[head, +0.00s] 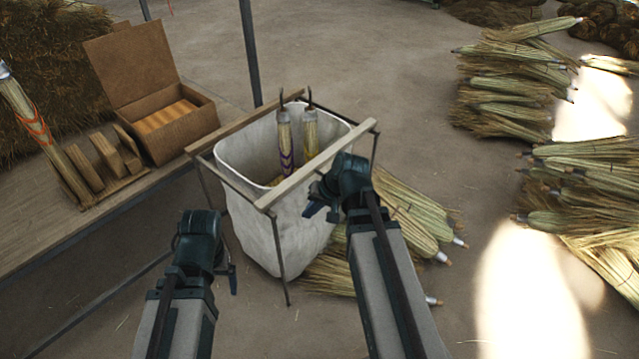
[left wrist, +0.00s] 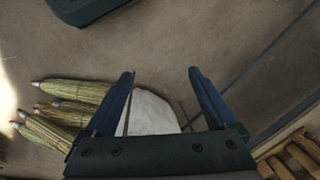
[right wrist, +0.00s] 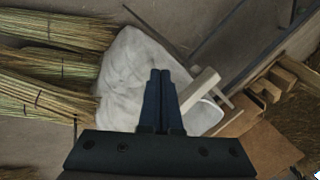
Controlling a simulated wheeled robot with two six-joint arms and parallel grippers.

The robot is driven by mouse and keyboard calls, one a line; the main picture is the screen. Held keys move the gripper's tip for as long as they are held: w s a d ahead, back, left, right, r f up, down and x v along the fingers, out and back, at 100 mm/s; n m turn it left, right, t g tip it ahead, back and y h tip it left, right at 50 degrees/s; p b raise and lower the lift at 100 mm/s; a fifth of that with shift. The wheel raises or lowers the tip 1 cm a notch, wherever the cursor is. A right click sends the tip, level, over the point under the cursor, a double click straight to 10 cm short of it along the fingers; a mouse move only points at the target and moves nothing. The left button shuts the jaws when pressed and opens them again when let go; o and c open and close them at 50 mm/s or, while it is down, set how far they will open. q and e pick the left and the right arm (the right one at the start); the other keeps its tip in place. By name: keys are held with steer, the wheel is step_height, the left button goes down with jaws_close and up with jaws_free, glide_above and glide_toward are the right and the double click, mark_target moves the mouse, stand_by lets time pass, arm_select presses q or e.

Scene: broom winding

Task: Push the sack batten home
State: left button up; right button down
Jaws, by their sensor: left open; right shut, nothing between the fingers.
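A white sack (head: 270,235) hangs in a thin metal stand. A pale batten (head: 318,164) lies along the sack's right, near rim; it also shows in the right wrist view (right wrist: 201,88). A browner batten (head: 246,121) runs along the far left rim. My right gripper (head: 312,204) is shut and empty, close beside the pale batten on its outer side; I cannot tell whether it touches. In the right wrist view its fingertips (right wrist: 160,72) are together just left of the batten. My left gripper (left wrist: 160,72) is open and empty, left of the sack in the head view.
Two brooms (head: 284,145) stand in the sack with hooks above. A bench (head: 120,205) at left carries an open box (head: 175,125) and wooden blocks. Broom bundles (head: 405,210) lie on the floor behind my right arm, with more stacked at right (head: 515,85).

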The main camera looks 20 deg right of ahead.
steer(key=w+d+m+t+y+b, duration=0.2)
steer(key=w+d+m+t+b, duration=0.15)
steer(key=d, duration=0.35)
steer(key=m+t+b, duration=0.1)
steer(key=m+t, duration=0.2)
steer(key=m, duration=0.1)
glide_toward(312, 172)
steer(key=b+x, duration=0.5)
steer(key=shift+f, duration=0.3)
arm_select(q)
step_height(312, 172, down, 11)
steer(key=d, duration=0.1)
steer(key=shift+s+d, duration=0.2)
steer(key=shift+d, duration=0.05)
arm_select(e)
steer(key=shift+w+a, duration=0.3)
steer(key=shift+w, duration=0.15)
steer(key=w+a, duration=0.2)
steer(key=w, duration=0.3)
steer(key=w+a, duration=0.3)
steer(key=w, duration=0.1)
steer(key=w+a, duration=0.2)
steer(key=w, duration=0.3)
steer(key=shift+w+a, duration=0.25)
steer(key=shift+w, duration=0.05)
steer(key=shift+s, duration=0.1)
